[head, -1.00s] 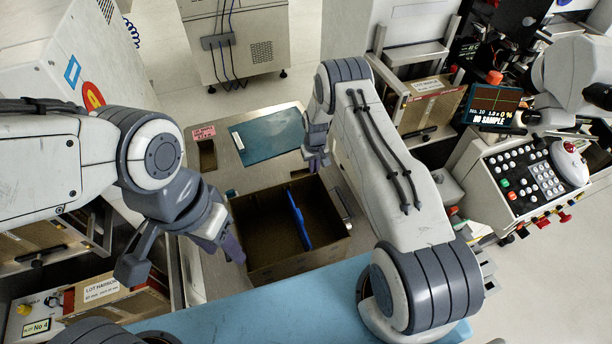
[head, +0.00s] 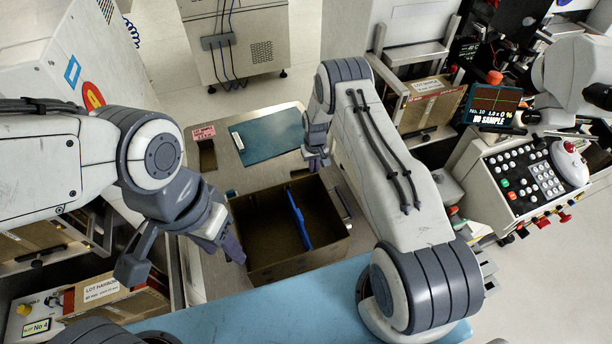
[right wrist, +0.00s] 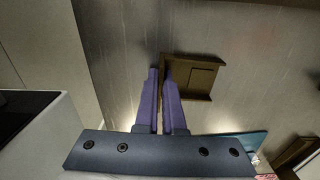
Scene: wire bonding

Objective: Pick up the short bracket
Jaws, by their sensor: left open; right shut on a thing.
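A brown piece with a stepped outline, which looks like the short bracket (right wrist: 196,76), shows in the right wrist view at the fingertips of my right gripper (right wrist: 161,76). The two purple fingers are close together, shut on its left end.
The open brown box (head: 300,262) has a blue divider (head: 299,218) inside. Behind it lie a teal mat (head: 270,137) and a slot (head: 207,155) with a pink label. A light blue surface (head: 290,305) runs along the front. A control panel (head: 530,185) stands at right.

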